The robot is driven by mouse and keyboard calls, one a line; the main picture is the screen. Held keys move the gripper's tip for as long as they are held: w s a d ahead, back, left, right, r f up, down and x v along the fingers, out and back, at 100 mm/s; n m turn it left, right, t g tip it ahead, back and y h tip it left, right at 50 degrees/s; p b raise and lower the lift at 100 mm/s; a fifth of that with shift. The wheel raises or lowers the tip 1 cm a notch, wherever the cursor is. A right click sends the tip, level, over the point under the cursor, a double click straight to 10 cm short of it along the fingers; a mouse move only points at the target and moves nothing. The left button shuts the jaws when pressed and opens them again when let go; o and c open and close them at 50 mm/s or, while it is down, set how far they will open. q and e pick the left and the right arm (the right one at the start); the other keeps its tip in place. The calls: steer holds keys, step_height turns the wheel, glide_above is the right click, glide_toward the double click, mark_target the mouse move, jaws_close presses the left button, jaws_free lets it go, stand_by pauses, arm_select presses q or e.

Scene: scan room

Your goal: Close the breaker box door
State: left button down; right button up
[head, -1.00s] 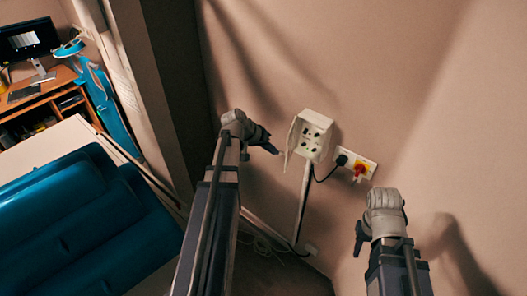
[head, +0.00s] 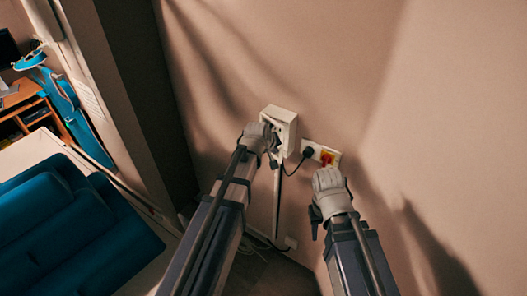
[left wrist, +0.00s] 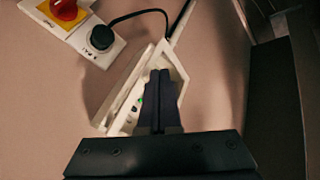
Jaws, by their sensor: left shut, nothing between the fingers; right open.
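The white breaker box (head: 281,113) is on the wall near the middle of the head view. My left gripper (head: 274,154) is at its front left side and hides most of the door and the inside. In the left wrist view the shut, empty fingers (left wrist: 159,75) overlap the box (left wrist: 121,88), with part of its inside and a green spot showing beside them. A white edge, seemingly the door (left wrist: 179,68), shows to the right of the fingers. I cannot tell whether they touch it. My right gripper (head: 314,222) is open and empty, below and right of the box.
A socket panel (head: 333,160) with a red knob (head: 326,158) and a black plug (head: 308,152) is on the wall right of the box. A black cable runs from the plug. A pipe (head: 276,200) runs down below the box. A blue couch (head: 75,235) stands at the left.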

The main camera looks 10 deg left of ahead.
arm_select(q)
steer(key=shift+w+d, duration=1.25)
steer(key=shift+d, duration=0.15)
steer(key=shift+s, duration=0.1)
steer(key=shift+s+a, duration=0.15)
steer(key=shift+s, duration=0.4)
steer(key=s+d+r+p, duration=0.1)
steer(key=s+r+p, duration=0.7)
steer(key=shift+d, duration=0.4)
steer(key=shift+r, duration=0.1)
